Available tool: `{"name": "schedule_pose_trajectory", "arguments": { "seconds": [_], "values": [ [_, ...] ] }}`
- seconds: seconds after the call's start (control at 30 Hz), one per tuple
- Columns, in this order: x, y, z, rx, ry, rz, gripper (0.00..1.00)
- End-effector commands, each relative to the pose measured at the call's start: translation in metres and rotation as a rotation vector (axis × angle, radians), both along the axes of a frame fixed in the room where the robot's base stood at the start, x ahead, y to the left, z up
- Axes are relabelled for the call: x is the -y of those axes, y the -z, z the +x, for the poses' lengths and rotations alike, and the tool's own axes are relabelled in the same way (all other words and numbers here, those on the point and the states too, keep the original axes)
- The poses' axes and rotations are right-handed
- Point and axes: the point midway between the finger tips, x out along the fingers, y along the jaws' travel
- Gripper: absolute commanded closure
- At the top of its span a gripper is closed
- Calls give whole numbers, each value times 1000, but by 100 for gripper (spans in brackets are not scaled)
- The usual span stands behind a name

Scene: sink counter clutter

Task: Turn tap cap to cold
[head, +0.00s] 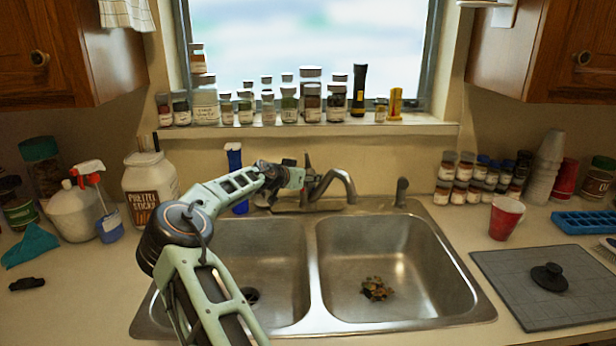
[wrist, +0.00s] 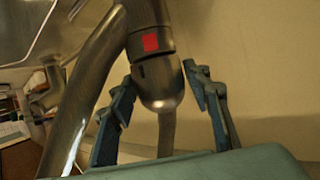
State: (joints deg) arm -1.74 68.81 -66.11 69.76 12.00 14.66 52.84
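The metal tap (head: 336,185) stands behind the sink, with its curved spout reaching right. In the wrist view its rounded tap cap (wrist: 160,88) shows close up, with a narrow lever (wrist: 167,130) running from it. A red mark (wrist: 151,43) is on the tap body beside the cap. My gripper (head: 297,178) is at the left of the tap in the head view. In the wrist view my gripper (wrist: 159,75) is open, with one finger on each side of the cap. A gap shows on both sides; contact is not visible.
The spout (wrist: 90,85) runs close beside the left finger in the wrist view. A blue bottle (head: 235,175) stands just left of my gripper. Jars (head: 312,102) line the windowsill above. The right basin (head: 385,260) holds some scraps (head: 376,289).

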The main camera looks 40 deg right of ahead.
Motion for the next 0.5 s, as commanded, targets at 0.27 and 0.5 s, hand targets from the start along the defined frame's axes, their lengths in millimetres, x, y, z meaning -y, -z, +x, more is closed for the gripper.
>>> {"name": "schedule_pose_trajectory", "arguments": {
  "seconds": [0.27, 0.5],
  "values": [
    [0, 0, 0, 0, 0, 0, 86],
    [2, 2, -2, 2, -38, 6, 86]
  ]
}}
